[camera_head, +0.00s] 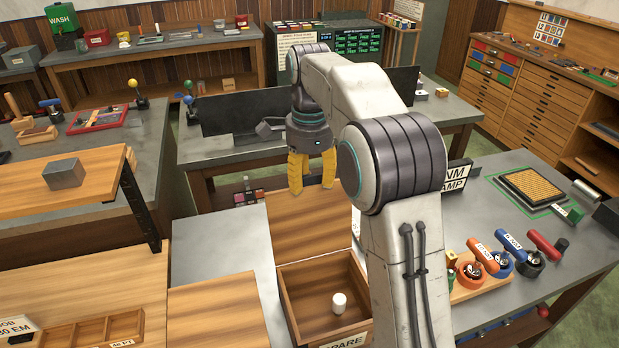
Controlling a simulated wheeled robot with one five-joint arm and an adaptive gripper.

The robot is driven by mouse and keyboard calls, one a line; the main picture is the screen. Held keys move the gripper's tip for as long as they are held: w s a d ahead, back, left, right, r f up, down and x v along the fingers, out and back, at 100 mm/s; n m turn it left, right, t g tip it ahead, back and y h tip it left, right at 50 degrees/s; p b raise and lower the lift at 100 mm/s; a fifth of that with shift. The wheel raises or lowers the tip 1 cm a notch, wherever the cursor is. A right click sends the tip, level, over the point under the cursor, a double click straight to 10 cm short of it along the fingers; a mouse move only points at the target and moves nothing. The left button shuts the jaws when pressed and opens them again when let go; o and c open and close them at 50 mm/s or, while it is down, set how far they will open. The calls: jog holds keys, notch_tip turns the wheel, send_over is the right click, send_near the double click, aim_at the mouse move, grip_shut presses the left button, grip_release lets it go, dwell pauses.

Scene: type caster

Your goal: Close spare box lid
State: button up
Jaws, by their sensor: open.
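The spare box (297,311) is a wooden box at the lower middle, with a "SPARE" label (344,341) on its front. Its lid (300,222) appears to stand open at the back, as a flat wooden panel. A small white cylinder (339,303) stands inside the box. My gripper (312,176) has yellow fingers and points down over the lid's upper part. It is open and holds nothing that I can see. I cannot tell whether the fingers touch the lid. My arm hides the right part of the lid and box.
A wooden panel (215,312) lies left of the box. A raised wooden shelf (95,172) with a grey metal block (64,174) stands farther left. Red, blue and orange-handled tools (498,257) sit to the right. Grey table top (225,240) is bare left of the lid.

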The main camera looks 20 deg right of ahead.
grip_shut()
dwell(0.3)
dwell(0.3)
